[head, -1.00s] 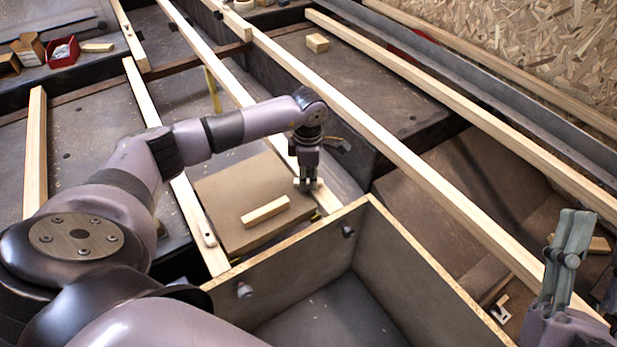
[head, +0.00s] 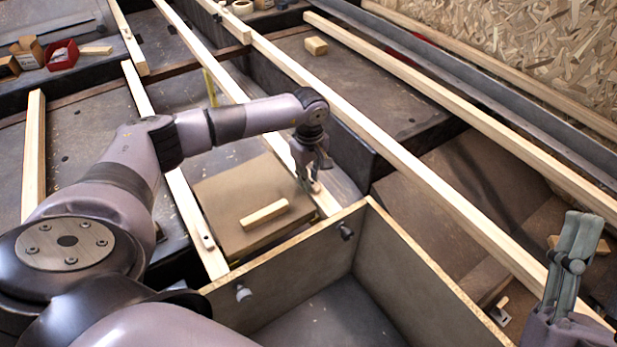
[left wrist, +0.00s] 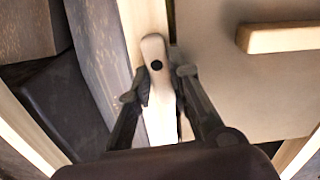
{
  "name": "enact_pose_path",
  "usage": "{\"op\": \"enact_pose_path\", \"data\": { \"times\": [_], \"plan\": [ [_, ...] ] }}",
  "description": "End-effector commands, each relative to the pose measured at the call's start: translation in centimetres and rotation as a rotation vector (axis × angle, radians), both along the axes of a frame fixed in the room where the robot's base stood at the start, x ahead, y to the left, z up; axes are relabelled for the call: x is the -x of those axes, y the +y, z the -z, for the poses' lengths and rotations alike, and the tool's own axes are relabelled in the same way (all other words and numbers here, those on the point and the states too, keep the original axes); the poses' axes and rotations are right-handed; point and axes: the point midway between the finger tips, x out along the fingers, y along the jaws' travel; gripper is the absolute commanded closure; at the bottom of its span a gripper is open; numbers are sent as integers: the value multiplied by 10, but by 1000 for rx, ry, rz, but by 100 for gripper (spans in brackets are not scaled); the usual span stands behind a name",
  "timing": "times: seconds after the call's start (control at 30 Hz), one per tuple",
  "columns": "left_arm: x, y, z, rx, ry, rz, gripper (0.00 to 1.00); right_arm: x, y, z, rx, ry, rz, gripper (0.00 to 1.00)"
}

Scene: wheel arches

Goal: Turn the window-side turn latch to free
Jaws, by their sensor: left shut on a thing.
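A small pale wooden turn latch (head: 315,187) with a dark pivot sits on the rail at the right edge of a brown panel (head: 212,192). My left gripper (head: 307,182) is down over it. In the left wrist view the latch (left wrist: 154,50) lies roughly along the rail, and my left fingers (left wrist: 163,88) are shut on it from both sides. The fingers hide part of it. A second latch (head: 206,238) lies along the left rail.
A wooden block handle (head: 264,214) lies on the panel. An open-topped box with pale edges (head: 420,260) stands in front. Long wooden rails (head: 400,160) cross the area. A red bin (head: 62,55) and small boxes sit at the back left.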

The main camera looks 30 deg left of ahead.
Motion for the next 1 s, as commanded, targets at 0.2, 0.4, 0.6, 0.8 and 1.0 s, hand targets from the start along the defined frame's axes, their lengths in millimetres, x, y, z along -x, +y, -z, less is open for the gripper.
{"op": "enact_pose_path", "data": {
  "times": [0.2,0.4,0.6,0.8,1.0],
  "plan": [
    [-2,0,-1,1,-2,88,100,3,0,-3,-5,-20,-2,62],
    [-2,0,0,1,-2,124,100,3,0,-3,-6,-22,-3,62],
    [-2,-1,0,1,-2,131,100,3,0,-3,-6,-22,-3,62],
    [-2,-1,-1,0,-2,131,100,3,0,-2,-6,-21,-3,62],
    [-2,-1,0,1,-2,131,70,3,0,-2,-6,-21,-3,62]
  ]
}}
